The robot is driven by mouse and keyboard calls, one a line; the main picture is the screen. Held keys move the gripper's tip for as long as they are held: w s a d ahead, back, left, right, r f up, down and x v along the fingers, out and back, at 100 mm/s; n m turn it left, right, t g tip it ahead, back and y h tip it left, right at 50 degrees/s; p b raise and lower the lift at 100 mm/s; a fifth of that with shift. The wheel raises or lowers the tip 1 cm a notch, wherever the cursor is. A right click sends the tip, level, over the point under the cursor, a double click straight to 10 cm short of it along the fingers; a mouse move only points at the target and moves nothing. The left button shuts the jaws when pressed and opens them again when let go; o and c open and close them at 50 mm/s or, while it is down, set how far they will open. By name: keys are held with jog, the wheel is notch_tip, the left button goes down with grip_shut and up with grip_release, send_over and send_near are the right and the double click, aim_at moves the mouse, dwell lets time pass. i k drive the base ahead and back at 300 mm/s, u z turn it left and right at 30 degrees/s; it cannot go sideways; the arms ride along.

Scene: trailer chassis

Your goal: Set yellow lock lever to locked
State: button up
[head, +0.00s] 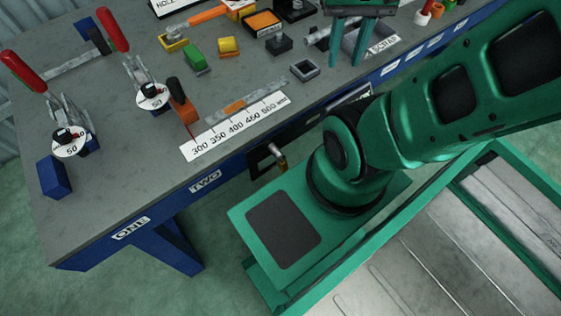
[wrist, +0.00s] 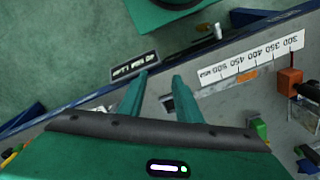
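A small yellow, brass-like part (head: 282,162) with a silver rod shows below the front edge of the bench in the head view. I cannot tell for sure whether it is the yellow lock lever or how it is set. A small pale part at the bench edge also shows in the wrist view (wrist: 218,31). My gripper (head: 347,62) points down over the bench's right part, well apart from the yellow part. In the wrist view its two green fingers (wrist: 163,80) are spread with nothing between them.
The grey bench (head: 110,195) holds two red-handled clamps (head: 112,30), a white scale strip (head: 235,127), a green block (head: 194,57), a yellow block (head: 228,46) and a square grey socket (head: 304,69). My green base stands in front. Green floor (wrist: 70,50) is free beside the bench.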

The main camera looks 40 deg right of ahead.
aim_at(282, 163)
jog(key=z, duration=0.05)
jog(key=k, duration=0.5)
jog(key=z, duration=0.5)
jog(key=k, duration=0.75)
jog(key=z, duration=0.45)
jog(key=i, duration=0.5)
jog(key=z, duration=0.05)
